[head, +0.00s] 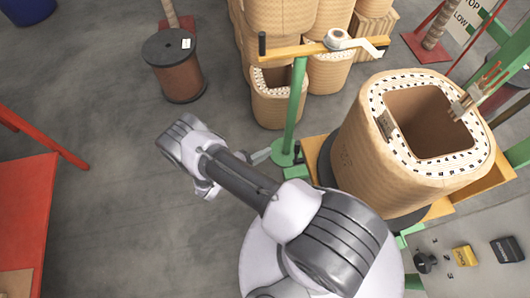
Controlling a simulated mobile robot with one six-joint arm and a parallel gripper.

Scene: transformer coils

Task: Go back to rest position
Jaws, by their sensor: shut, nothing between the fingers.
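My arm reaches up and left from the bottom middle of the head view, over the open floor. My gripper (262,156) shows only in part, as a small pale tip beside the dark forearm; the rest is hidden behind the arm. It looks shut and empty, clear of the large coil. The large woven tan coil (362,158) stands upright at the right, with a rectangular opening and a dotted pale top rim.
A green post (296,105) with a yellow arm and tape roll (338,40) stands close to my wrist. A brown spool (180,80) stands at the back left, a red table (25,215) at the left. Several coils stand behind. Grey floor (105,150) is free at left.

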